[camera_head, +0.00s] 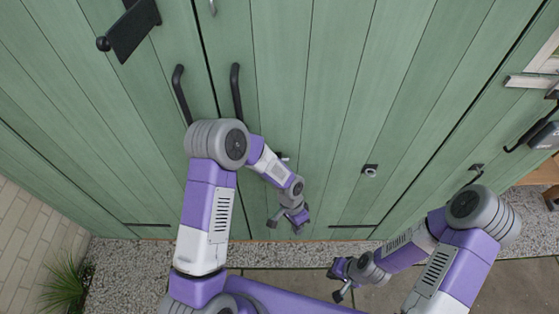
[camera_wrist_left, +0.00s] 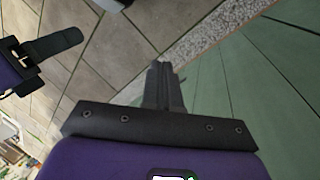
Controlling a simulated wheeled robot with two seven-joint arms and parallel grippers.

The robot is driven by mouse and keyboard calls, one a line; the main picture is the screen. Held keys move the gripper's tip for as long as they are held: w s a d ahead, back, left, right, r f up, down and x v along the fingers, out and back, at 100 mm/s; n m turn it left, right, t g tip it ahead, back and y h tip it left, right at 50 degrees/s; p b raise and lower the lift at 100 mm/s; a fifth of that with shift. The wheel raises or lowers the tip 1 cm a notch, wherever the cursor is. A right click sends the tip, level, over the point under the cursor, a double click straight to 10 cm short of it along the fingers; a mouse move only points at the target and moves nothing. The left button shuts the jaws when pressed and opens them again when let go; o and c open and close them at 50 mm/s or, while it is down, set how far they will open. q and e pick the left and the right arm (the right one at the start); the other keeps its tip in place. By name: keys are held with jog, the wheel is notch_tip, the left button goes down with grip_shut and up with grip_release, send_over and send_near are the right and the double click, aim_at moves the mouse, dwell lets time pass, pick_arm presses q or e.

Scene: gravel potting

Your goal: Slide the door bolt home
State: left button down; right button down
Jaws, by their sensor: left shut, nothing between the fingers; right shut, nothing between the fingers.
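Green plank double doors (camera_head: 330,80) fill most of the head view. Two black curved handles, a left one (camera_head: 180,95) and a right one (camera_head: 236,92), flank the centre seam. A small metal fitting (camera_head: 284,157) shows just past my left arm; it may be part of the bolt, but the arm hides the seam there and I cannot tell. My left gripper (camera_head: 285,222) is low in front of the right door. In the left wrist view its fingers (camera_wrist_left: 164,85) are together and empty. My right gripper (camera_head: 342,284) is shut and empty, lower right, over the paving.
A small metal fitting (camera_head: 370,170) sits on the right door. A dark bracket with a knob (camera_head: 130,30) is at upper left. Gravel (camera_head: 125,265) runs along the door foot, with a grass tuft (camera_head: 64,285) at lower left. Paving (camera_wrist_left: 120,40) lies in front.

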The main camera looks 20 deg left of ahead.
pick_arm(q)
jog(key=w+r+m+y+p, duration=0.1)
jog(key=w+r+m+y, duration=0.2)
jog(key=r, duration=0.6)
jog(key=w+r+m+t+y, duration=0.1)
jog(key=w+r, duration=0.4)
jog(key=r, duration=0.5)
jog(key=w+r+m+y+p, duration=0.1)
jog(key=w+r+m+y, duration=0.3)
jog(key=r, duration=0.5)
jog(key=shift+a+r+m+t+y+p, duration=0.2)
jog(key=shift+r+m+t+y+p, duration=0.1)
jog(key=shift+y, duration=0.2)
jog(key=a+r+b+x, duration=0.1)
jog(key=b+x, duration=0.3)
jog(key=x, duration=0.9)
jog(key=shift+s+a+f, duration=0.15)
jog(key=shift+a+f, duration=0.05)
jog(key=shift+a, duration=0.25)
